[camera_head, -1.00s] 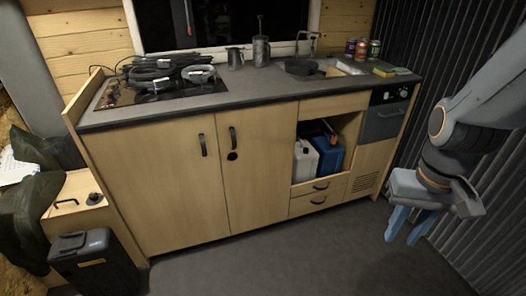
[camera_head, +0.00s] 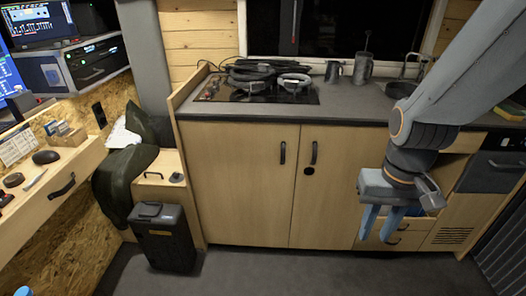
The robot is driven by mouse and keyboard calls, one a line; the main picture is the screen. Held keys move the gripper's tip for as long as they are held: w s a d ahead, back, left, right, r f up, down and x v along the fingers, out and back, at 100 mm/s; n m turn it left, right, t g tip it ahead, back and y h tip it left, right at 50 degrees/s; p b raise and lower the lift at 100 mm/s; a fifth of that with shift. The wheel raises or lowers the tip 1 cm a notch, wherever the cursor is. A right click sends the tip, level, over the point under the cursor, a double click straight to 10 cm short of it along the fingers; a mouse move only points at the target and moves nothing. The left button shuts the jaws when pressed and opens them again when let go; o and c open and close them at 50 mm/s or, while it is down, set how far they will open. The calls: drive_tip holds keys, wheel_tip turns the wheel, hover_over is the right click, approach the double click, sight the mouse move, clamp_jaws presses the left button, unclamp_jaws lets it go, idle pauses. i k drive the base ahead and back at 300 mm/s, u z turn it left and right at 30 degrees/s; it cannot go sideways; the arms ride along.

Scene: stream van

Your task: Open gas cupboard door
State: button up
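The wooden kitchen unit has two tall doors side by side, and both are shut. The left door (camera_head: 235,185) has a dark vertical handle (camera_head: 283,153) near its right edge. The right door (camera_head: 330,205) has a dark handle (camera_head: 314,153) near its left edge, with a round black fitting (camera_head: 308,170) below it. I cannot tell which one is the gas cupboard door. My gripper (camera_head: 379,236) points down in front of the unit, to the right of both handles and apart from them. Its two blue fingers are spread with nothing between them. My arm hides part of the unit's right side.
A black bin (camera_head: 166,238) stands on the floor left of the unit, beside a low wooden box (camera_head: 160,180). A desk (camera_head: 55,185) with a drawer juts in at the left. Cables lie on the hob (camera_head: 262,97). The floor (camera_head: 270,272) before the doors is clear.

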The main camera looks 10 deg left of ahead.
sight(328, 212)
drive_tip(key=u, duration=0.5)
drive_tip(key=i, duration=0.9)
drive_tip(key=u, duration=0.1)
